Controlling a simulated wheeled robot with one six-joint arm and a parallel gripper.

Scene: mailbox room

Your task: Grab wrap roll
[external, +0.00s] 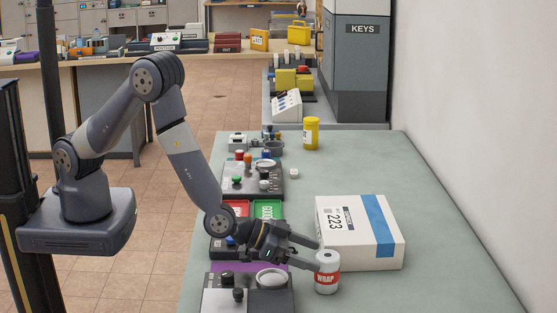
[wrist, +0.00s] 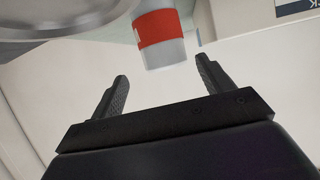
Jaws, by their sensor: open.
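The wrap roll (external: 327,273) is a white upright cylinder with a red label reading WRAP. It stands on the grey-green table at the near front of the white box. My gripper (external: 318,256) is open and low over the table, its fingers pointing right at the roll. In the wrist view the roll (wrist: 160,38) shows beyond the gap between my two open fingers (wrist: 160,82), with its red band visible. The gap is empty. I cannot tell from the external view whether a finger touches the roll.
A white box (external: 343,232) with a blue stripe and number 223 lies just behind the roll. A panel with a round silver dish (external: 271,278) sits left of it, under my gripper. Red and green trays (external: 268,209) lie farther back. The table's right side is clear up to the wall.

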